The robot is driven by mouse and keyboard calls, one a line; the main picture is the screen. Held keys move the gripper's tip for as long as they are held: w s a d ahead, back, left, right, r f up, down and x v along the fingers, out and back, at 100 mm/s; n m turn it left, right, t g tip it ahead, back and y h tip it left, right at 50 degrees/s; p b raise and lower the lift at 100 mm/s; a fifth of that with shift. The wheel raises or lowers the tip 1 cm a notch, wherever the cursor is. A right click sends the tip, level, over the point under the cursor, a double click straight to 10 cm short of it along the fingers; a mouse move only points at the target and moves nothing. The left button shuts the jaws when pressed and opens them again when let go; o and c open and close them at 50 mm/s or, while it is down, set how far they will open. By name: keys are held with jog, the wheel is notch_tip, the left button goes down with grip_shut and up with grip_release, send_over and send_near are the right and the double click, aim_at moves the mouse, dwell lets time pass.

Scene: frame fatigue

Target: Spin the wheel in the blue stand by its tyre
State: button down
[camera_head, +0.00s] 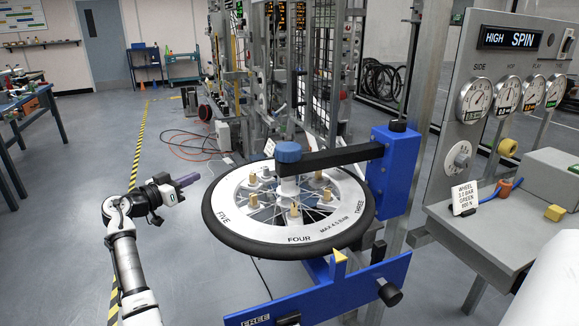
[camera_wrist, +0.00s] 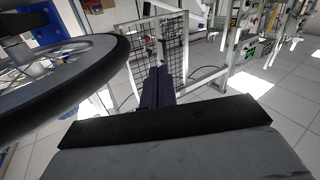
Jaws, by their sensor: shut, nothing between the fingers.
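The wheel (camera_head: 262,229) lies flat in the blue stand (camera_head: 392,178), with a black tyre (camera_head: 232,236) around a white disc marked FIVE, FOUR and THREE. A black arm with a blue knob (camera_head: 288,152) reaches over its hub. My gripper (camera_head: 188,180) is to the left of the wheel, apart from the tyre, with its fingers shut and empty. In the wrist view the shut fingers (camera_wrist: 158,88) point ahead, and the tyre (camera_wrist: 100,82) shows at the left beside them, with a gap between. The wheel's far right part is partly hidden by the stand's arm.
A gauge panel (camera_head: 515,75) reading HIGH SPIN stands at the right above a grey bench (camera_head: 480,235) with a card (camera_head: 465,197). A blue plate (camera_head: 325,300) marked FREE juts out below the wheel. Cables (camera_head: 195,143) lie on the floor behind.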

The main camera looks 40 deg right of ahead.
jog(key=v, duration=0.2)
jog(key=b+v, duration=0.1)
jog(key=v, duration=0.1)
jog(key=shift+w+a, duration=0.2)
jog(key=shift+w, duration=0.15)
dwell(6.2)
